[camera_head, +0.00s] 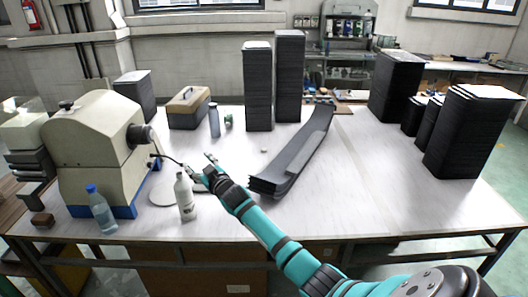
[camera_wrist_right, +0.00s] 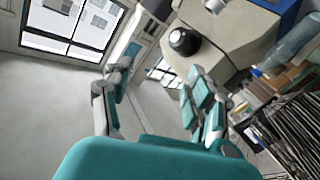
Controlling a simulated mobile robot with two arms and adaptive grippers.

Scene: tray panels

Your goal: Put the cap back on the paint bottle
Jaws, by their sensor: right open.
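A white paint bottle (camera_head: 186,198) stands upright near the table's front edge in the head view, beside the machine. I cannot make out clearly whether its top is bare. A small white piece, perhaps the cap (camera_head: 264,151), lies on the table to the right of my right gripper. My right gripper (camera_head: 201,164) is just up and to the right of the bottle, with its fingers apart and nothing between them. In the right wrist view the open fingers (camera_wrist_right: 158,76) point toward the machine and the windows; neither bottle nor cap shows there. My left gripper is out of view.
A beige machine (camera_head: 95,140) with a black nozzle and cable stands at left. A blue-capped clear bottle (camera_head: 102,212) is in front of it. Dark curved panels (camera_head: 295,155) lie mid-table. Tall dark stacks (camera_head: 257,90) stand behind. The table's right front (camera_head: 400,205) is free.

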